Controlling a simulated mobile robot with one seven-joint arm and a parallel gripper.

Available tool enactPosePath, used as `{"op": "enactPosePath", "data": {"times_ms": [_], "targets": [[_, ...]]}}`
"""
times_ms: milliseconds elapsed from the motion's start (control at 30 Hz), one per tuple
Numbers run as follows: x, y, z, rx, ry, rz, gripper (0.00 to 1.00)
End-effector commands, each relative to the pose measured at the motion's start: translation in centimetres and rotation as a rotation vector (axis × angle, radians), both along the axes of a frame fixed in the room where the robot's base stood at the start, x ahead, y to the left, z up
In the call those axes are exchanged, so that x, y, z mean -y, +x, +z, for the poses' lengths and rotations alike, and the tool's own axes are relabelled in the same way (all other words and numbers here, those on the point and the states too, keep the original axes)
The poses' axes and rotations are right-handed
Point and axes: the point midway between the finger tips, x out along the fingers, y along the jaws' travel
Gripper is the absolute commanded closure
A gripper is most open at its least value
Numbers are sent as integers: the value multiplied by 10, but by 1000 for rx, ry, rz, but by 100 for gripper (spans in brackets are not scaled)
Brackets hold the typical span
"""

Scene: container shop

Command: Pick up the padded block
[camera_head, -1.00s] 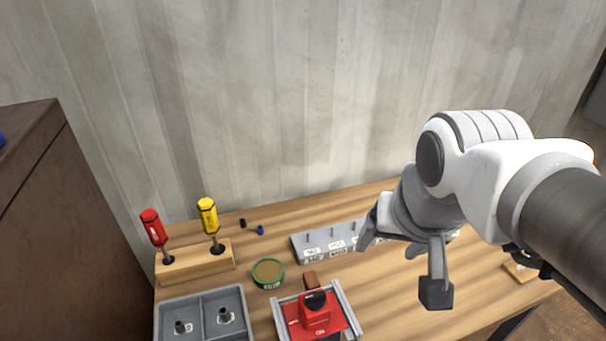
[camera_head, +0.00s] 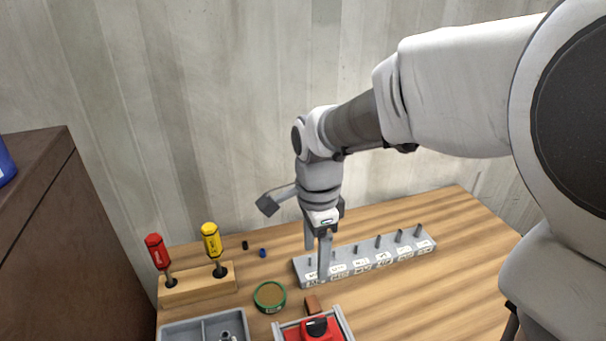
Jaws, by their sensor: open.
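A small brown block (camera_head: 312,305) lies on the wooden table just behind the red device. It may be the padded block, but its padding cannot be made out. My gripper (camera_head: 317,262) points down with its two fingers apart and nothing visible between them. In the picture it is above the brown block, overlapping the left end of the grey rack. Whether the fingers touch the rack cannot be told.
The grey labelled rack (camera_head: 405,252) has several upright pegs. A red device (camera_head: 318,327) sits in a metal frame. A green round tin (camera_head: 270,296), a grey tray (camera_head: 185,334) and a wooden holder (camera_head: 195,284) with red and yellow screwdrivers stand left. The table's right side is clear.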

Motion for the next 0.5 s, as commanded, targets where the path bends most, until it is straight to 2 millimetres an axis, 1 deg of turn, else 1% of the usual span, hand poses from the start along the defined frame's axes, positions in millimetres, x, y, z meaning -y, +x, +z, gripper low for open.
{"op": "enactPosePath", "data": {"times_ms": [167, 400, 500], "targets": [[0, -1, -31, -7, -2, -2, 25], [0, -1, -84, -7, -2, -2, 25], [0, -2, -102, -6, -1, -1, 25]]}}
